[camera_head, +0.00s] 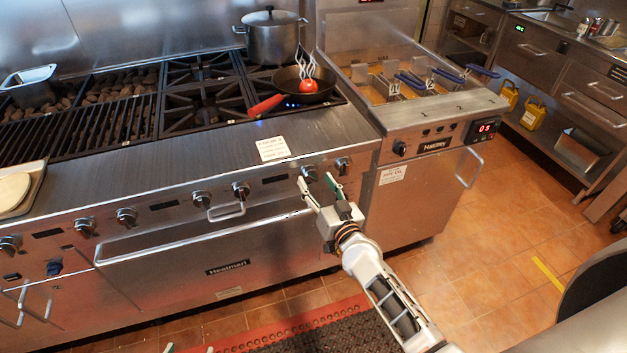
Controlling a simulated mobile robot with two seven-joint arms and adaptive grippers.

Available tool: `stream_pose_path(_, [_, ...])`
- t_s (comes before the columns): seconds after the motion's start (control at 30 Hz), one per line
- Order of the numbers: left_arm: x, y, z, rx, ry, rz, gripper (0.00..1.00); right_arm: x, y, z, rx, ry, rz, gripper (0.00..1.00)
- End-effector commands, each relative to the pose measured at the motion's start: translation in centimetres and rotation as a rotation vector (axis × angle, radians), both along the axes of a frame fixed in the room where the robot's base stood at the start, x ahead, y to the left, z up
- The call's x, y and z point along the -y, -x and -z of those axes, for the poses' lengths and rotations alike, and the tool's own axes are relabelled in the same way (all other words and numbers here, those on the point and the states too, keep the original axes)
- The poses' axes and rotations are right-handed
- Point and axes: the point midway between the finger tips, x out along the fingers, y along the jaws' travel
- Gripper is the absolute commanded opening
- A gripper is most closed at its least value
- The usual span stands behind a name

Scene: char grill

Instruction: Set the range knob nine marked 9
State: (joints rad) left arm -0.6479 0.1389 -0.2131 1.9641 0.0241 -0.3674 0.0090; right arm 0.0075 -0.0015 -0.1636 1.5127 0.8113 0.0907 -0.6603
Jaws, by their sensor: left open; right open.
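A row of dark range knobs runs along the steel front panel. The two rightmost are a knob (309,173) beside my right gripper and another (343,164) at the panel's right end. Further left are several more, including a knob (241,189) and a knob (127,217). Their number marks are too small to read, so I cannot tell which is nine. My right gripper (318,184) is open, its fingertips just in front of and below the two rightmost knobs; contact is unclear. My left gripper (189,350) is open; only its fingertips show at the bottom edge.
A pan (318,90) with a red handle and a pot (271,38) stand on the burners. The fryer (440,125) adjoins at the right. Open floor (490,270) lies right of my arm.

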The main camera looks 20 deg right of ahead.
Motion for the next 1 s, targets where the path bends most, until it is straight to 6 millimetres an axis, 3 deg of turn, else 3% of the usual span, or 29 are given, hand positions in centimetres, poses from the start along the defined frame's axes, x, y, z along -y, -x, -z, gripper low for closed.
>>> stream_pose_path(0.2, [0.0,0.0,0.3,-0.001,0.0,0.0,0.56,-0.2,-1.8,0.0,0.0,0.0,0.0,0.5])
stream_pose_path(0.47, [0.0,0.1,0.4,-0.002,-0.001,0.0,0.56,-0.2,-2.0,0.0,0.0,0.0,0.0,0.5])
stream_pose_path(0.5, [0.0,0.1,0.4,-0.003,-0.001,0.0,0.56,-0.2,-2.0,0.0,-0.001,0.0,0.0,0.47])
stream_pose_path(0.63, [0.0,0.1,0.5,-0.004,-0.001,0.0,0.56,-0.2,-2.0,0.0,0.0,0.0,0.0,0.13])
stream_pose_path(1.0, [-0.1,0.1,0.4,-0.005,-0.002,-0.001,0.56,-0.2,-2.0,0.0,-0.001,-0.031,-0.001,0.11])
